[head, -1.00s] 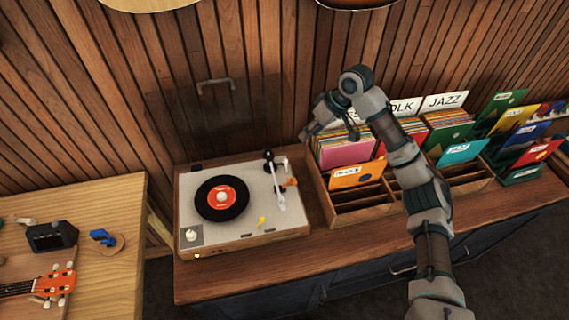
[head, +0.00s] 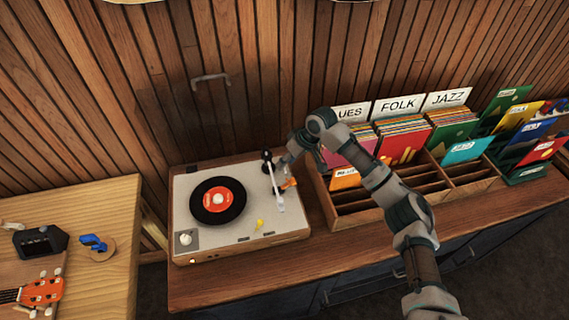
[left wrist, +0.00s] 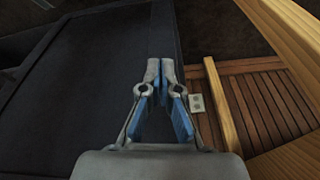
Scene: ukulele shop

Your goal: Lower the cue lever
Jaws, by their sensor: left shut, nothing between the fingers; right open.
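A turntable (head: 222,242) with a black record (head: 217,200) sits on the wooden cabinet. Its white tonearm (head: 276,190) lies along the right side, off the record. A small orange lever (head: 289,184), which looks like the cue lever, sits right of the tonearm, partly hidden by my right gripper (head: 283,170). That gripper is open and points down at the lever and tonearm base; I cannot tell whether it touches. My left gripper (left wrist: 160,68) is shut and empty in the left wrist view, in front of a dark panel, away from the turntable.
A wooden record crate (head: 358,216) with Folk and Jazz dividers stands just right of the turntable, under my right arm. A light wooden table (head: 112,215) with a ukulele (head: 42,291) is at left.

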